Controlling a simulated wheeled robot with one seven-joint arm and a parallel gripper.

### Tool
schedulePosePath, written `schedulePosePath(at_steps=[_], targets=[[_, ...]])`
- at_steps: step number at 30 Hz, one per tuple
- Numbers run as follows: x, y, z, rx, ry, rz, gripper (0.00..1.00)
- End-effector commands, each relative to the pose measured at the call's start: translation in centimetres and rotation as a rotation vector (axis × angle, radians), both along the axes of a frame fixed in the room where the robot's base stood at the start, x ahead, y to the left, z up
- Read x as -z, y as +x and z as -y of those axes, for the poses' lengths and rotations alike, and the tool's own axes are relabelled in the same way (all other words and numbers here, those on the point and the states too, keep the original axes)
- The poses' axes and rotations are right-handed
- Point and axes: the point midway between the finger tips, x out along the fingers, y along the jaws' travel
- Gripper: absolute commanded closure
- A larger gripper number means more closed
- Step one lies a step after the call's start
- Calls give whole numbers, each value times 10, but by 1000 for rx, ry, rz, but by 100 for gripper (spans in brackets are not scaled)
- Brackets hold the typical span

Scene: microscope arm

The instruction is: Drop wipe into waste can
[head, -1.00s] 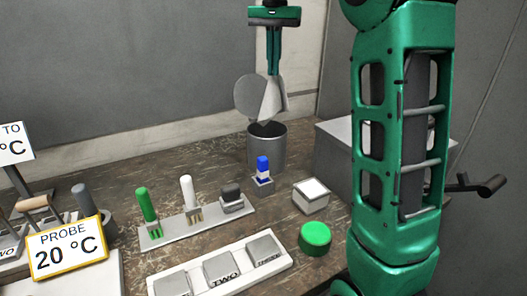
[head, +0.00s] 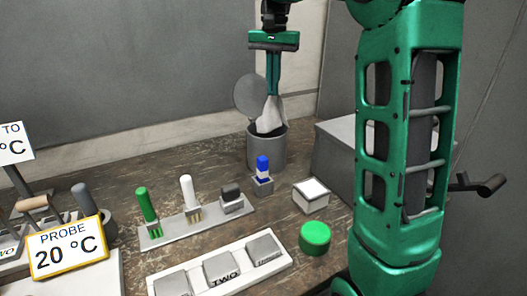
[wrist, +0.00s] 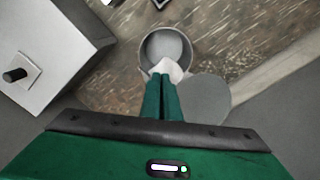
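The wipe (head: 270,115) is a white cloth hanging from my gripper (head: 272,92). My gripper is shut on its top, with the fingers close together and pointing down. The waste can (head: 266,152) is a grey cylinder at the back of the table with its round lid (head: 250,97) raised behind. The wipe's lower end is at the can's mouth, with its tip seemingly inside the rim. In the wrist view the wipe (wrist: 168,68) overlaps the near edge of the can's opening (wrist: 148,48).
A blue-topped holder (head: 262,170) stands in front of the can. A white-topped box (head: 311,194) and a green button (head: 314,237) are nearer. A grey box (head: 335,155) is to the can's right.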

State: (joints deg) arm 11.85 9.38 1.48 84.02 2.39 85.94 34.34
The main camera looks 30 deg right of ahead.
Motion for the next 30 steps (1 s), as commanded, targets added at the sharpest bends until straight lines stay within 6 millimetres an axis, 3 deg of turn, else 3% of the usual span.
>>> schedulePosePath(at_steps=[1,4,11,14,20,24,30], targets=[[0,0,0,0,0,0,100],[0,0,0,0,0,0,76],[0,0,0,0,0,0,74],[0,0,0,-1,0,0,53],[0,0,-1,-1,0,0,53],[0,0,-1,-2,0,0,25],[0,0,-1,-2,0,0,25]])
